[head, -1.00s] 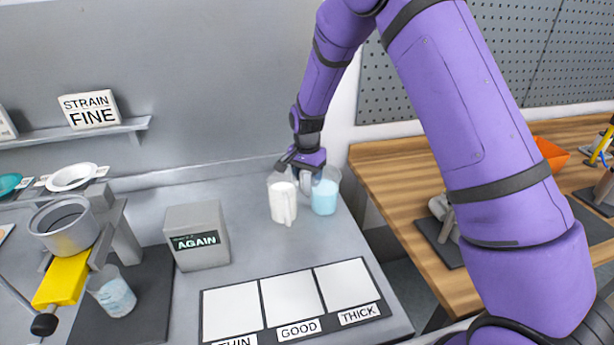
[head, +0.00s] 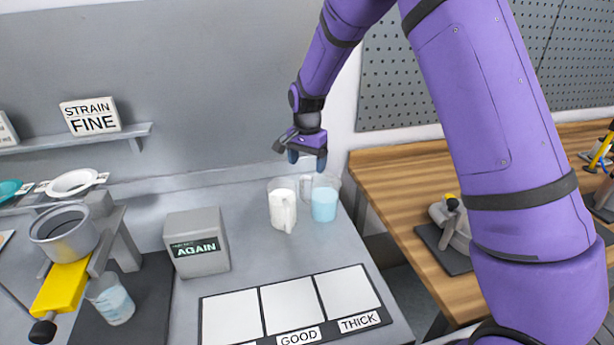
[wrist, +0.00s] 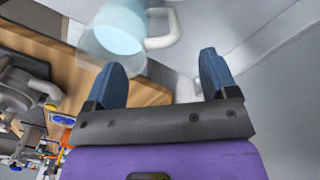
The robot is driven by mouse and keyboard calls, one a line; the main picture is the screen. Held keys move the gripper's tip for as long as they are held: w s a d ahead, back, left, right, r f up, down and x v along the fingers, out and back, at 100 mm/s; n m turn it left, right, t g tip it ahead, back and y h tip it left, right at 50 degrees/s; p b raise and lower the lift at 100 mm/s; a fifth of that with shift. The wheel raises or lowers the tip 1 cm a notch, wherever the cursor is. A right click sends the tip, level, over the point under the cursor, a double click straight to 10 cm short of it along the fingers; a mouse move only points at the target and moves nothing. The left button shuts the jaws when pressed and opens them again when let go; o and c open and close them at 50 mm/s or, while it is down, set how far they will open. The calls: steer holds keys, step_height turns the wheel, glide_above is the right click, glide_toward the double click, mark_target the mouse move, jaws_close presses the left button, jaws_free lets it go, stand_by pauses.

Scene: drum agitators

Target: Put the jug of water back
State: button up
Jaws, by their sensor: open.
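The jug of water (head: 324,203), clear with pale blue liquid, stands upright on the grey bench near its right back corner. It also shows at the top of the wrist view (wrist: 118,32), with its white handle beside it. A second jug (head: 282,208) with white contents stands just left of it. My gripper (head: 307,160) is above and behind the two jugs, apart from both. Its blue fingers (wrist: 162,82) are spread with nothing between them in the wrist view.
A grey box marked AGAIN (head: 196,243) and a panel with THIN-side, GOOD and THICK squares (head: 292,308) are in front. A wooden bench (head: 400,185) lies right, across a gap.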

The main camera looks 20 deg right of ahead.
steer(key=shift+r, duration=2.45)
steer(key=s+d+r+n+t, duration=0.15)
steer(key=s+d+r, duration=0.25)
steer(key=s+r, duration=0.5)
steer(key=s+d+r+n+t, duration=0.1)
steer(key=s+d+r+n, duration=0.25)
steer(key=s+r, duration=0.5)
steer(key=s+d+r+n+t, duration=0.1)
steer(key=s+d+n, duration=0.1)
steer(key=s, duration=0.8)
steer(key=s+d+r+n+t, duration=0.1)
steer(key=s+d+n, duration=0.1)
steer(key=s, duration=0.8)
steer(key=shift+s+t, duration=0.25)
steer(key=shift+t, duration=0.1)
steer(key=shift+d+r, duration=0.1)
